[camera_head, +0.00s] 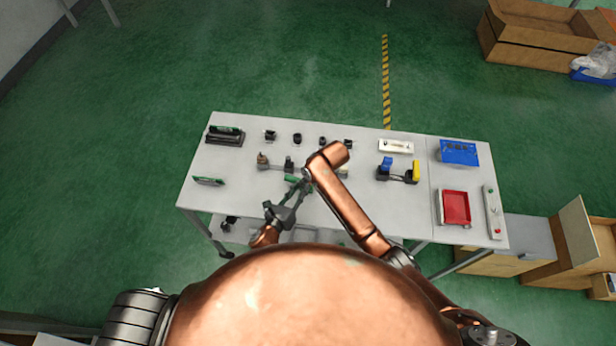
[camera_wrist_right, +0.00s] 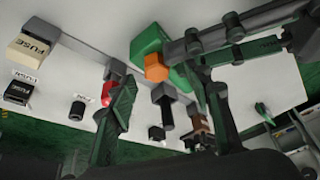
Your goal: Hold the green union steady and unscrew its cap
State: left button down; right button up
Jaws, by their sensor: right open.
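The green union (camera_wrist_right: 148,42) shows in the right wrist view with its orange cap (camera_wrist_right: 155,67) facing my right gripper. In the head view, a small green part of the union (camera_head: 291,179) shows beside my left gripper (camera_head: 298,186). The left gripper also shows in the wrist view (camera_wrist_right: 190,47), its dark fingers overlapping the right side of the union; whether they grip it is unclear. My right gripper (camera_wrist_right: 160,80) is open, its fingers spread to either side of the cap in view, with no clear contact. In the head view the right arm hides this gripper.
Black fixtures (camera_head: 297,138) line the table's back. A blue-and-yellow lever fixture (camera_head: 398,172), red tray (camera_head: 454,208) and blue panel (camera_head: 459,152) stand to the right. A fuse block (camera_wrist_right: 34,47) and red part (camera_wrist_right: 108,92) show in the wrist view. The table's front left is mostly clear.

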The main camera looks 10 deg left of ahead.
jog(key=shift+r, duration=0.1)
jog(key=shift+r, duration=1.35)
jog(key=m, duration=0.2)
jog(key=shift+s+a+m+t+h, duration=0.1)
jog(key=shift+m+t+h, duration=0.2)
jog(key=shift+t, duration=0.1)
jog(key=m+h, duration=0.1)
jog(key=m, duration=0.1)
jog(key=shift+m+t, duration=0.3)
jog(key=shift+f, duration=0.15)
jog(key=shift+f, duration=1.4)
jog(key=shift+c, duration=0.5)
